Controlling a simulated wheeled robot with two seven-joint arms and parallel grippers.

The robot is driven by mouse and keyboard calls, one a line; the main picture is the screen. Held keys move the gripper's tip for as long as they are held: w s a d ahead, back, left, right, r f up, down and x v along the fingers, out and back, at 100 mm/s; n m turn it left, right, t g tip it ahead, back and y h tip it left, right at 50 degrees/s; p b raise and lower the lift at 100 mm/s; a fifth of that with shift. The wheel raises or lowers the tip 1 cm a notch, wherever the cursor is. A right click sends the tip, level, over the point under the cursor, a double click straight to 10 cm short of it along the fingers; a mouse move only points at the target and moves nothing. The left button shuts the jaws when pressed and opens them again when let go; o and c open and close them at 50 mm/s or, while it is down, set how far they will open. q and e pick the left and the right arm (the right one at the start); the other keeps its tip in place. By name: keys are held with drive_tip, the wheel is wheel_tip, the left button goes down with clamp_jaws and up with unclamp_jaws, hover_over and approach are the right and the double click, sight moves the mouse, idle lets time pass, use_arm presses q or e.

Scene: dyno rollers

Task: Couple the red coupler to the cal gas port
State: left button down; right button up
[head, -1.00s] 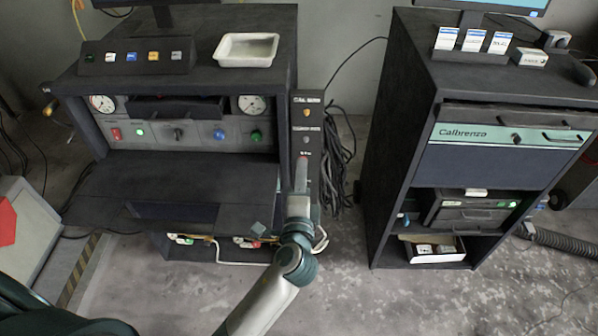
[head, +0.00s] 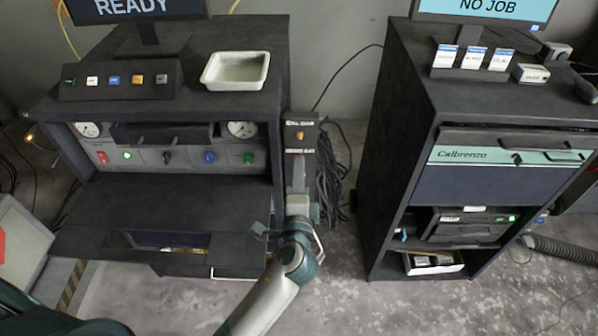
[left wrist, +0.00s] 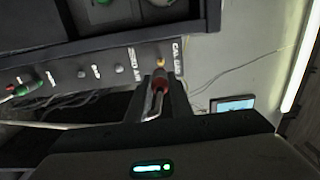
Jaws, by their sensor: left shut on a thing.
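The red coupler (left wrist: 161,84) shows in the left wrist view between the dark fingers of my left gripper (left wrist: 160,100), which is shut on it. A pale bent tube runs back from it. The cal gas port (left wrist: 161,62) is a small orange-yellow fitting beside the "CAL GAS" label, just beyond the coupler's tip. I cannot tell whether they touch. In the head view the cal gas port (head: 300,136) is near the top of the dark side panel, and my left gripper (head: 298,172) is just below it, hiding the lower ports. The coupler is hidden there. My right gripper is not in view.
The zero air port (left wrist: 131,68) is beside the cal gas port. A green coupler (left wrist: 22,90) sits farther along the panel. Black cables (head: 332,175) hang right of the panel. The Calbrenzo cabinet (head: 480,185) stands right, across a floor gap.

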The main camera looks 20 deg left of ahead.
use_arm(q)
drive_tip(key=shift+w+r, duration=0.15)
drive_tip(key=x, duration=0.6)
idle(0.4)
idle(0.8)
drive_tip(key=shift+x, duration=0.9)
idle(2.1)
drive_tip(key=c, duration=1.5)
unclamp_jaws()
